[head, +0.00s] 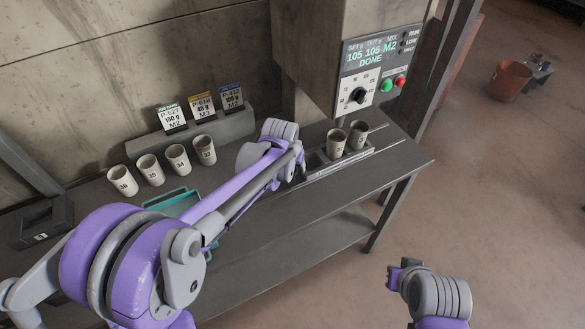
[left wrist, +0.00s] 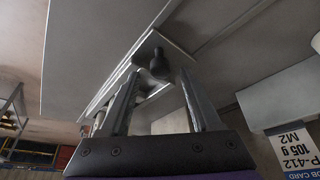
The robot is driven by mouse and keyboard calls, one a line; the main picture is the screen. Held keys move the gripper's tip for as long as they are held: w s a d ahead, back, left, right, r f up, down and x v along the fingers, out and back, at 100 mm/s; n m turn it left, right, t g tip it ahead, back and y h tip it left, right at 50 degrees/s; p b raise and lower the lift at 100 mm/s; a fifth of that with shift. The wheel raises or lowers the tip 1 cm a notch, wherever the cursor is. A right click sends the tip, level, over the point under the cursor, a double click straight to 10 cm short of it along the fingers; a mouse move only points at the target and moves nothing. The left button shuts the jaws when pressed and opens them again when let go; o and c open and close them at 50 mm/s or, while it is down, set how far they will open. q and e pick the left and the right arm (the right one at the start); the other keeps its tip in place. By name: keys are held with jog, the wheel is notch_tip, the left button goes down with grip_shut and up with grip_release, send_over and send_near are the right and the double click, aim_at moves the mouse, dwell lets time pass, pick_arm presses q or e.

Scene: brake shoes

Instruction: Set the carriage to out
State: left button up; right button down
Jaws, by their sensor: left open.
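The carriage (head: 342,162) is a low grey tray or slide under the machine head, with two numbered cups (head: 336,143) standing upright in it. My left gripper (head: 298,176) is down at its left end, mostly hidden by my own arm in the head view. In the left wrist view the left gripper (left wrist: 165,102) is open, and a dark round knob (left wrist: 159,64) shows ahead between its fingers, apart from them. Whether the knob belongs to the carriage I cannot tell for certain. My right gripper (head: 398,274) is away over the floor; its jaws are unclear.
The machine panel (head: 380,55) reads 105, 105, M2, DONE, with a dial and green and red buttons. Several numbered cups (head: 178,159) stand on the bench at left, before job cards (head: 202,106). A teal tray (head: 172,200) lies under my left arm.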

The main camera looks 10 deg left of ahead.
pick_arm(q)
jog(key=shift+x, duration=1.2)
grip_shut()
dwell(0.6)
